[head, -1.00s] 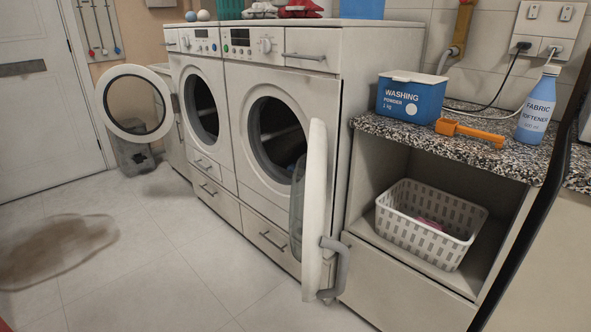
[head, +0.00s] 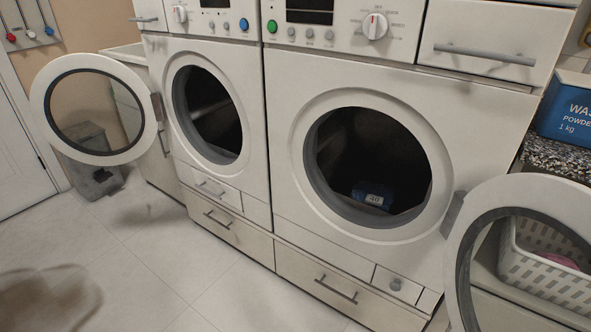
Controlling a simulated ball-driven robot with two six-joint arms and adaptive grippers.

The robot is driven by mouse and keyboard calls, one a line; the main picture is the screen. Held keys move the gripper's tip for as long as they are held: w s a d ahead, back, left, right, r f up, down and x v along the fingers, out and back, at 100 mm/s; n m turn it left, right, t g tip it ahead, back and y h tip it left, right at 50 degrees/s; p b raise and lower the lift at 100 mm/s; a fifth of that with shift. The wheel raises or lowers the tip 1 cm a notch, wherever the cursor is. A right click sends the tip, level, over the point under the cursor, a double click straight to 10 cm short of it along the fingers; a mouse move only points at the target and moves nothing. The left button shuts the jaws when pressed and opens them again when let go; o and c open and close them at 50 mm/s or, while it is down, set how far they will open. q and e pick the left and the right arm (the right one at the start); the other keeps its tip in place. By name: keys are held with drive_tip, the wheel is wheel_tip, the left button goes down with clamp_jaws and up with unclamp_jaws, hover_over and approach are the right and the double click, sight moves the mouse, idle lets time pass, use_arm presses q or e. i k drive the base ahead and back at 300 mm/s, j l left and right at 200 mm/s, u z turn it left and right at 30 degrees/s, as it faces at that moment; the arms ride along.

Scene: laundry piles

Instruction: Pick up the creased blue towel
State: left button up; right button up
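A blue cloth-like thing (head: 368,190) with a pale, label-like patch lies low inside the drum of the right-hand machine (head: 450,110). It is small and partly in shadow, so I cannot tell whether it is the creased blue towel. The round door (head: 453,255) of this machine stands open to the right. Neither of my grippers is in view.
The left machine's door (head: 42,108) also stands open. A white basket (head: 570,285) with a pink item shows partly behind the right door. A blue washing powder box (head: 565,110) sits on the speckled counter. A blurred brown patch (head: 45,300) is on the floor, lower left.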

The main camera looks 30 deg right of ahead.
sight(380, 197)
drive_tip(key=i, duration=1.15)
drive_tip(key=i+z, duration=0.35)
drive_tip(key=z, duration=0.15)
drive_tip(key=i+j+z, duration=0.2)
drive_tip(key=i+z, duration=0.25)
drive_tip(key=k, duration=0.1)
